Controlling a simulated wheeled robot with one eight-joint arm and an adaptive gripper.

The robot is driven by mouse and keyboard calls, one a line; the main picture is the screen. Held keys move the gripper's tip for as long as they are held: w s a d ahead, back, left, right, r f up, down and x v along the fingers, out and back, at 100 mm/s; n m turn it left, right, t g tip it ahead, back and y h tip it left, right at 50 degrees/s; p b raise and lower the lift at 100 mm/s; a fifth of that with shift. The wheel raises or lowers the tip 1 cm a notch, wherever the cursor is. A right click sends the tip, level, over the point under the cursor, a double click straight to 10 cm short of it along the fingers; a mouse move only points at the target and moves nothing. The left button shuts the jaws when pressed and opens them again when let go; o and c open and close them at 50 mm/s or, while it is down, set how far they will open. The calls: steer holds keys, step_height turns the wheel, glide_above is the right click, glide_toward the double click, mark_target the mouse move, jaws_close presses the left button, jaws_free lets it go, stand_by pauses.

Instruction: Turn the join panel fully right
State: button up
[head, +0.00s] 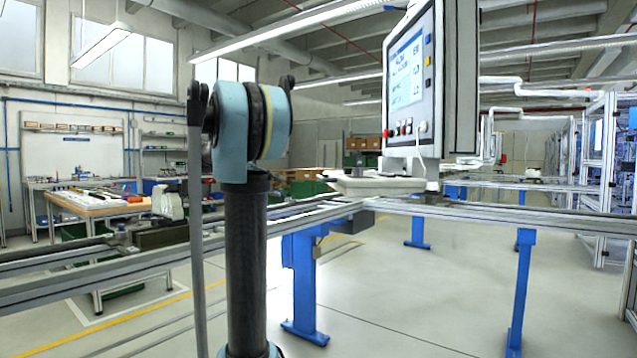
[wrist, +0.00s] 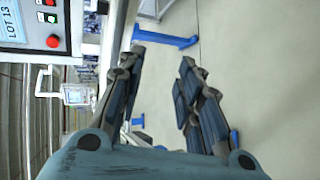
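The join panel (head: 408,78) is a grey-white control box with a lit screen and a row of buttons. In the head view it stands upright above the rail frame, right of centre, its screen angled toward the left. In the wrist view, one corner of a panel (wrist: 68,28) with "LOT 13", a green button and a red button shows at the top left. My gripper (wrist: 162,58) is open and empty, its two fingers apart over the floor, to the right of that panel corner. The gripper is not visible in the head view.
Metal rails (head: 500,208) on blue legs (head: 303,285) run across in front of me. A workbench (head: 95,205) stands at the left. Another small screen (wrist: 76,95) shows further off in the wrist view. The floor beneath the rails is mostly clear.

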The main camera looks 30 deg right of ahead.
mark_target(321, 179)
steer(key=w+d+r+m+g+h, duration=0.1)
steer(key=w+d+r+g, duration=0.1)
steer(key=w+r, duration=0.25)
steer(key=x, duration=1.6)
steer(key=shift+s+d+r, duration=0.25)
steer(key=shift+d, duration=0.15)
jaws_close()
steer(key=shift+a, duration=0.2)
steer(key=shift+s+t, duration=0.1)
steer(key=shift+t, duration=0.2)
